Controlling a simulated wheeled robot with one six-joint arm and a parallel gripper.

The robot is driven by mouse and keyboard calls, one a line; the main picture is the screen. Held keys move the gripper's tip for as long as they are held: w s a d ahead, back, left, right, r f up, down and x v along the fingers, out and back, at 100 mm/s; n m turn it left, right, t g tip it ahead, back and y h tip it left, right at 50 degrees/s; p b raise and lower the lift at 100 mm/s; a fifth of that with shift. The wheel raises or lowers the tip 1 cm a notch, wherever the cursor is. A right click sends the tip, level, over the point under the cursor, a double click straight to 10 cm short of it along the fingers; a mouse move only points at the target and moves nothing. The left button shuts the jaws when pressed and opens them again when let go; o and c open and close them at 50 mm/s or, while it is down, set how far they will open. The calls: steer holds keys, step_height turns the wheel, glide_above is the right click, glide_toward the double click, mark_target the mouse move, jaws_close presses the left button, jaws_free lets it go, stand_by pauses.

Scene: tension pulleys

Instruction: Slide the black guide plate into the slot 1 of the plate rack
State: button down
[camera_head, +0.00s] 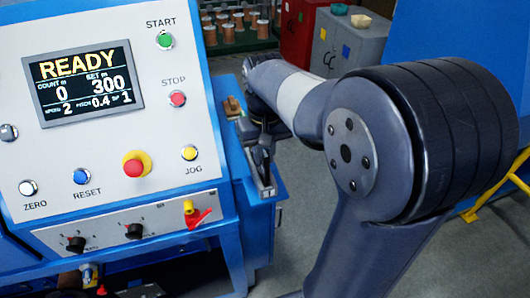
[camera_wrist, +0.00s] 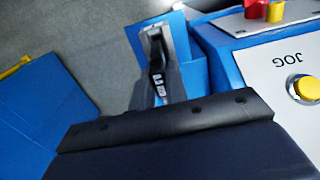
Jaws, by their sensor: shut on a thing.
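My gripper (camera_head: 262,152) is low over the narrow blue ledge at the right side of the control console, partly hidden by my arm. It is shut on a dark, thin piece that I take for the black guide plate; its outline merges with the dark gripper. In the wrist view a narrow black part with small white marks (camera_wrist: 158,75) points away from the dark gripper body, over a light grey metal piece (camera_wrist: 178,40). The same grey piece lies on the ledge in the head view (camera_head: 266,191). I cannot make out the plate rack's slots or slot 1.
The control console (camera_head: 120,130) with its buttons stands close on the left; its yellow JOG button shows in the wrist view (camera_wrist: 306,88). A small brownish object (camera_head: 232,107) sits farther back on the ledge. Copper spools (camera_head: 238,20) and red and grey cabinets stand behind. Grey floor is open beyond.

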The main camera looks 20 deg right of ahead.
mark_target(265, 166)
steer(key=shift+f+b, duration=0.95)
steer(key=shift+f, duration=0.75)
steer(key=shift+f, duration=0.1)
steer(key=shift+f, duration=0.25)
steer(key=c, duration=1.3)
jaws_free()
steer(key=shift+c, duration=0.2)
step_height(265, 166, up, 11)
steer(key=shift+f+b, duration=0.1)
steer(key=shift+b, duration=0.2)
step_height(265, 166, down, 10)
steer(key=shift+f+p, duration=0.1)
steer(key=shift+p, duration=0.2)
